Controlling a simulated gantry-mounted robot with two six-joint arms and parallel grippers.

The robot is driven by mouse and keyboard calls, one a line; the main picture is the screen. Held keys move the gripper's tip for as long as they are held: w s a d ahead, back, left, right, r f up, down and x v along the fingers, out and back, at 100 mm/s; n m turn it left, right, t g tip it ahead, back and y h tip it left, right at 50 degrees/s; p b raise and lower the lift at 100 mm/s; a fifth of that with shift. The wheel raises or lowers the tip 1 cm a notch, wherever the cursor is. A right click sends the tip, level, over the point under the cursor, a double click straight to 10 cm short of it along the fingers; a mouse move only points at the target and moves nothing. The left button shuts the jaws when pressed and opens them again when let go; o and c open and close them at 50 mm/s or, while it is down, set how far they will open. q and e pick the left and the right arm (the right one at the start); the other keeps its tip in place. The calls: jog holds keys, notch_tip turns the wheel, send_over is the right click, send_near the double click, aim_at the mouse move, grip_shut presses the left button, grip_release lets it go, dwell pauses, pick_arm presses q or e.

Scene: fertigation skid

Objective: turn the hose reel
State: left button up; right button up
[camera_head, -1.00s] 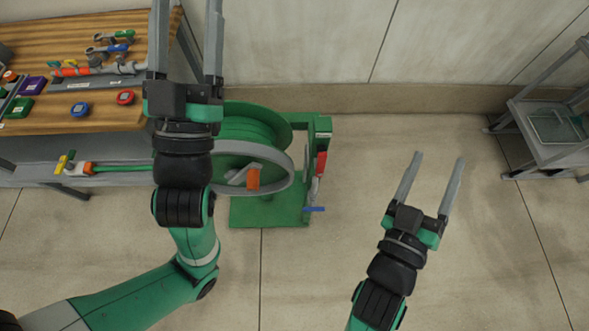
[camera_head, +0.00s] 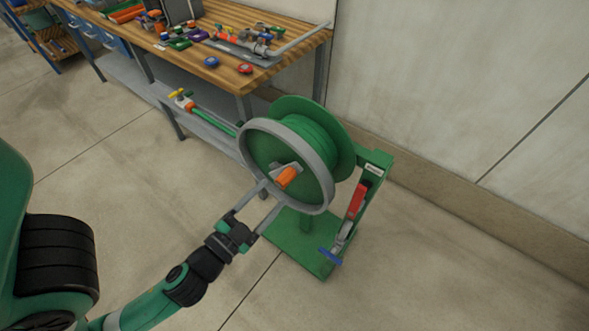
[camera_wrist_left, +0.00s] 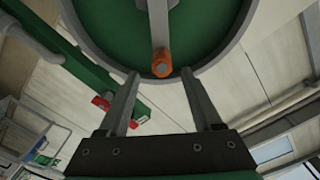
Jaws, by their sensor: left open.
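The hose reel stands on the floor in the head view, with a green drum (camera_head: 315,145), a grey-rimmed front wheel (camera_head: 325,205) and an orange crank handle (camera_head: 287,178) on a grey arm. My left gripper (camera_head: 274,196) is open in front of the wheel's lower left, fingers pointing toward it and the handle. In the left wrist view, the orange handle (camera_wrist_left: 162,62) appears end-on, beyond and between the spread fingertips (camera_wrist_left: 161,80). I see no grip on it; exact contact with the rim cannot be told. My right gripper is out of view.
The reel's green base plate (camera_head: 295,245) and post carry a red-handled part (camera_head: 357,200) and a blue lever (camera_head: 331,256). A wooden workbench (camera_head: 225,75) with fittings stands behind left, a green hose piece (camera_head: 212,122) on its lower shelf. Floor in front is clear.

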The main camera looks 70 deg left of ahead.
aim_at(278, 182)
pick_arm(q)
jog(key=w+a+p, duration=0.1)
jog(key=w+a+r+p, duration=0.1)
jog(key=w, duration=0.1)
jog(key=shift+a+r, duration=0.1)
jog(key=shift+a, duration=0.05)
jog(key=x, duration=0.2)
jog(key=p+x, duration=0.1)
jog(key=x, duration=0.1)
jog(key=f+x, duration=0.1)
jog(key=x, duration=0.1)
jog(key=shift+w+p, duration=0.2)
jog(key=shift+p, duration=0.1)
jog(key=shift+c, duration=0.2)
grip_shut()
dwell(0.5)
